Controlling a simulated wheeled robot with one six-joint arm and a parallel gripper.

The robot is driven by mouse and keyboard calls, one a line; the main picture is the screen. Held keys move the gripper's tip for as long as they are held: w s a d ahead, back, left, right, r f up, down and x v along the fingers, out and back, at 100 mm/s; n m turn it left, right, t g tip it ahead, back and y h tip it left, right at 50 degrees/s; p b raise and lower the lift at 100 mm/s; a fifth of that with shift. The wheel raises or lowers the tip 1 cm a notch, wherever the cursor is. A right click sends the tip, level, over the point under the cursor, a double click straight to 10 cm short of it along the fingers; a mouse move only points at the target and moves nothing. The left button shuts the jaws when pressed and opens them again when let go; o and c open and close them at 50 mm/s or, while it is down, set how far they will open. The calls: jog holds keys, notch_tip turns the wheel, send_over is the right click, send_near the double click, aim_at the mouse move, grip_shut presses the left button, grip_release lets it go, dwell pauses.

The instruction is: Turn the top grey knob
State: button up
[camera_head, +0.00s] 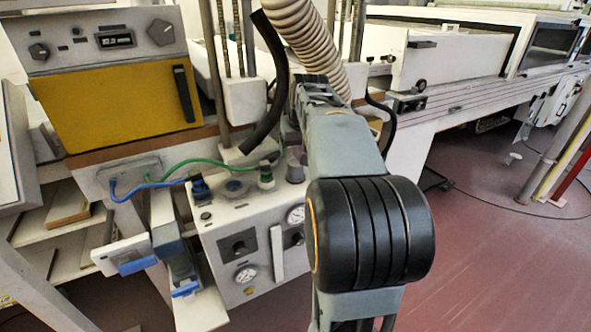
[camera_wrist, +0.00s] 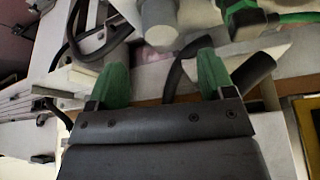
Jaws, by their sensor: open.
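A grey knob (camera_head: 296,168) stands on top of the white control box (camera_head: 238,232), right of a green plug. In the wrist view a grey cylindrical knob (camera_wrist: 158,22) with a rounded lighter end is just beyond my gripper (camera_wrist: 162,63), roughly in line with the gap between its green fingertips. My gripper is open and nothing is between the fingers. It seems apart from the knob. In the head view my arm hides the gripper. Another round grey knob (camera_head: 162,32) is on the panel above the yellow door, away from the gripper.
A green plug (camera_head: 266,178) with its cable sits beside the knob; it is also in the wrist view (camera_wrist: 243,18). A blue plug (camera_head: 199,187) is farther left. A black hose (camera_head: 272,95) and ribbed duct (camera_head: 305,40) hang close by. Red floor (camera_head: 480,220) is open at right.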

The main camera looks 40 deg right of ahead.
aim_at(295, 164)
jog(key=b+x, duration=0.2)
jog(key=x, duration=0.6)
jog(key=shift+w+f, duration=0.2)
jog(key=shift+f, duration=0.2)
jog(key=c, duration=0.9)
jog(key=shift+r+p, duration=0.2)
jog(key=shift+p, duration=0.3)
jog(key=shift+f+m+h+p, duration=0.2)
jog(key=shift+m+h+p, duration=0.1)
jog(key=shift+m, duration=0.5)
